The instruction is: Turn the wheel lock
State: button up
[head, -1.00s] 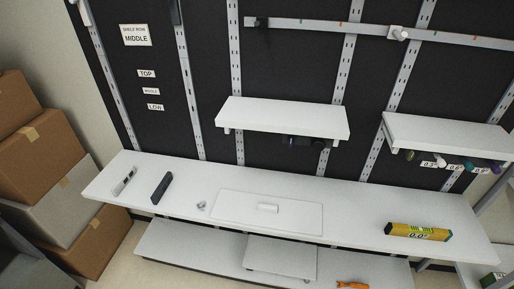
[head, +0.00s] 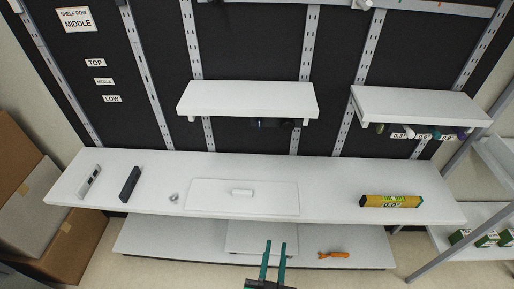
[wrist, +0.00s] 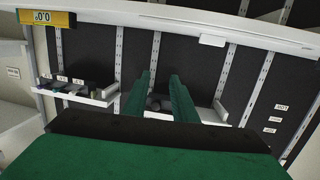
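No part is labelled as a wheel lock, and I cannot tell for sure which one it is. A small grey metal piece (head: 173,197) lies on the long white counter (head: 330,205), left of a flat white panel (head: 215,205). A dark device (head: 270,123) sits under the middle shelf, mostly shaded. A pale knob-like fitting (head: 362,4) on the upper rail is cut by the top edge. My gripper (head: 273,250) is low in front of the counter, its green fingers apart and nothing between them. In the wrist view my gripper (wrist: 160,85) also shows open, with a dark round object (wrist: 153,104) beyond the fingers.
A yellow level (head: 390,201) lies on the counter's right; a dark block (head: 130,183) and a grey tool (head: 90,181) lie on its left. An orange tool (head: 333,254) lies on the lower shelf (head: 150,240). Brown boxes stand at left, a metal rack at right.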

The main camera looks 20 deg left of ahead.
jog(key=w+a+r+y, duration=0.1)
jog(key=w+a+r, duration=0.5)
jog(key=w+r, duration=0.5)
jog(key=n+t+y, duration=0.1)
jog(key=n+y, duration=0.1)
send_near(259, 127)
jog(key=x, duration=0.5)
jog(key=shift+w+a+r, duration=0.15)
jog(key=shift+w+a, duration=0.1)
jog(key=shift+w, duration=0.1)
jog(key=shift+x, duration=1.3)
jog(key=shift+d, duration=0.15)
grip_shut()
